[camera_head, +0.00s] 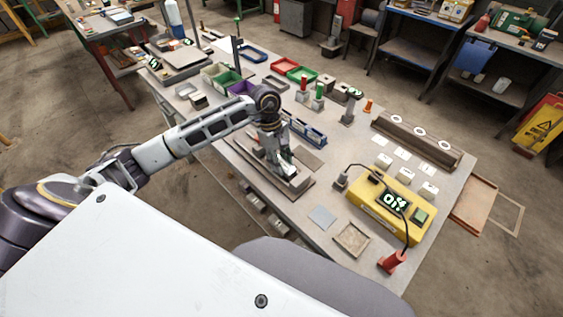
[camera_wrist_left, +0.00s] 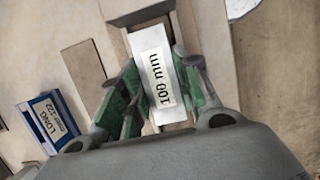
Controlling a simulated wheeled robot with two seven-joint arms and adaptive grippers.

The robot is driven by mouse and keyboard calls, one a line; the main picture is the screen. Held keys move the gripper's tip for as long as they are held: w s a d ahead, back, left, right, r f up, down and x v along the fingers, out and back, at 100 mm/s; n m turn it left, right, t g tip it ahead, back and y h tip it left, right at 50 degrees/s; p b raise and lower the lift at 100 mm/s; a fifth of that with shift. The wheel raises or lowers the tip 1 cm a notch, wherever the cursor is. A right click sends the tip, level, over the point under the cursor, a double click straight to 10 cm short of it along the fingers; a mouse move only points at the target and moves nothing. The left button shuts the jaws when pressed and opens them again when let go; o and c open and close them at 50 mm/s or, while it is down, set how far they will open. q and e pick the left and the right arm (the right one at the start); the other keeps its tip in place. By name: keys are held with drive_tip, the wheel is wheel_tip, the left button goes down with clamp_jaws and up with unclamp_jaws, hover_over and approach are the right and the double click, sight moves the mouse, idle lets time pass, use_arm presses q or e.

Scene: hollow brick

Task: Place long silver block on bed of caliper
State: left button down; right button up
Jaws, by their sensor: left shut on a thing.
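The long silver block (camera_wrist_left: 160,75), with a white "100 mm" label, is between the green-padded fingers of my left gripper (camera_wrist_left: 158,88). In the head view my left gripper (camera_head: 280,160) points down over a low grey-brown fixture (camera_head: 296,186) on the workbench, which looks like the caliper bed. The gripper hides much of the block and of the fixture there. In the wrist view the block's far end is close to a grey metal piece (camera_wrist_left: 135,10). I cannot tell whether the block touches the fixture. My right gripper is not in view.
A blue tray marked "LONG" (camera_wrist_left: 50,122) lies beside the fixture; blue trays also show in the head view (camera_head: 307,132). A yellow box with a display (camera_head: 392,205) stands to the right. A grey plate (camera_head: 322,217) and a shallow tray (camera_head: 352,240) lie near the front edge.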

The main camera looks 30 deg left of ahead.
use_arm(q)
drive_tip(key=shift+f+b, duration=0.3)
idle(0.5)
drive_tip(key=c, duration=1.1)
unclamp_jaws()
drive_tip(key=shift+o, duration=0.2)
drive_tip(key=shift+r, duration=0.1)
drive_tip(key=shift+r+p, duration=0.1)
drive_tip(key=shift+p, duration=0.2)
drive_tip(key=b+v, duration=0.1)
drive_tip(key=v, duration=1.1)
